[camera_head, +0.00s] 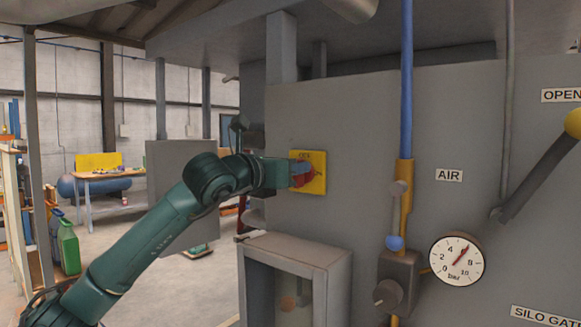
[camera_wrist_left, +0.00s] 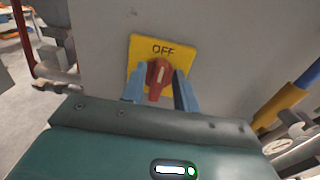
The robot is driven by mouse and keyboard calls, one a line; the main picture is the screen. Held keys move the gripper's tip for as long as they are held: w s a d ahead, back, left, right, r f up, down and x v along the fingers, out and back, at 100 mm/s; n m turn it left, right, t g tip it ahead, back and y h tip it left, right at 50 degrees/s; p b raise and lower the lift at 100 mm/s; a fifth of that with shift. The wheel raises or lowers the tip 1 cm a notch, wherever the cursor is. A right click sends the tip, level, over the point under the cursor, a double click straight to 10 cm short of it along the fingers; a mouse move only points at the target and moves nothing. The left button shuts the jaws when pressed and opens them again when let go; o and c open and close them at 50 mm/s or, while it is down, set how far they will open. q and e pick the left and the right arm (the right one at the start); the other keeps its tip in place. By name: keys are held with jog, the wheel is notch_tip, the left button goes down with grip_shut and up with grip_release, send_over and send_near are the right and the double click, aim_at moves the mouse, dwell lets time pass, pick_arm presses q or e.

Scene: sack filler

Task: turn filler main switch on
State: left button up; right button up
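The main switch is a red rotary knob (camera_wrist_left: 157,80) on a yellow plate (camera_wrist_left: 137,55) marked OFF at its top. In the head view the yellow plate (camera_head: 318,160) is on the grey machine wall, and my gripper partly hides the red knob (camera_head: 305,181). My left gripper (camera_head: 300,173) reaches it from the left. In the left wrist view its two blue-grey fingers (camera_wrist_left: 160,88) stand on either side of the knob, apart, with the knob between them. Whether a finger touches the knob is not clear. The knob's handle looks about upright. My right gripper is not in view.
Right of the switch are a blue and yellow air pipe (camera_head: 406,120), a valve lever (camera_head: 397,215), a pressure gauge (camera_head: 457,258) and a large yellow-knobbed lever (camera_head: 540,170). A grey open-fronted box (camera_head: 296,250) juts out below the switch. Open floor lies to the left.

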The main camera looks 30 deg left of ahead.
pick_arm(q)
grip_shut()
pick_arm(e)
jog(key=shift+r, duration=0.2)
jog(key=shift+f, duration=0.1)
pick_arm(q)
jog(key=shift+d+f+m+b, duration=0.25)
jog(key=shift+m+b, duration=0.4)
jog(key=shift+m, duration=2.3)
jog(key=shift+d+f+m+b, duration=0.3)
jog(key=shift+m+b, duration=0.3)
jog(key=shift+m, duration=2.4)
jog(key=shift+d+f+m+b, duration=0.25)
jog(key=shift+m+b, duration=0.4)
jog(key=shift+m, duration=2.3)
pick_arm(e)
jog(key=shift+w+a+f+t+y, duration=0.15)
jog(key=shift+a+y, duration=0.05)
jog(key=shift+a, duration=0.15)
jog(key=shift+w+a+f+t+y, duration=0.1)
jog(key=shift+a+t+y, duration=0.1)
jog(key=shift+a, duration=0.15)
pick_arm(q)
jog(key=shift+m, duration=0.3)
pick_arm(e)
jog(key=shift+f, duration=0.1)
